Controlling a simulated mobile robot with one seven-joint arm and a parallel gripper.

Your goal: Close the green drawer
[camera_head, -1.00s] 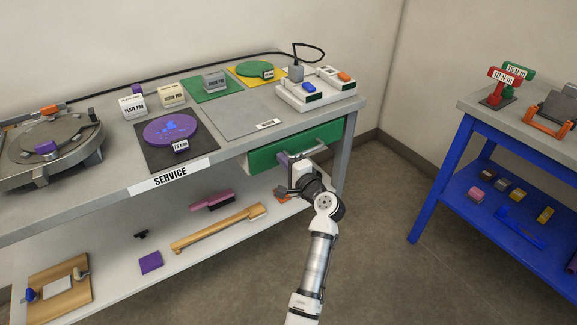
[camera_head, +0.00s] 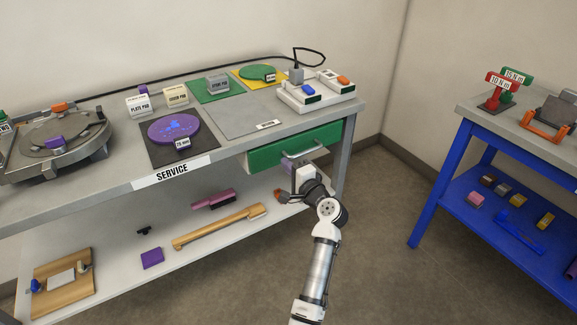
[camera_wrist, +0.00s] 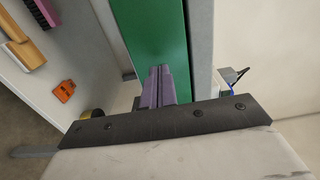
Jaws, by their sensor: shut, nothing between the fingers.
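The green drawer (camera_head: 275,154) sits under the right end of the service bench's top. Its front looks flush or nearly flush with the bench frame; I cannot tell whether a small gap is left. Its grey bar handle (camera_head: 303,149) shows on the front. My gripper (camera_head: 288,168) is just below the handle, near the drawer front's lower edge. In the wrist view the purple fingers (camera_wrist: 158,86) are shut together with nothing between them, pointing at the green drawer front (camera_wrist: 150,35). Whether the tips touch it is hard to tell.
The service bench (camera_head: 225,160) carries pads, discs and a white power strip (camera_head: 316,92). A blue table (camera_head: 450,172) stands at right; the floor between is clear.

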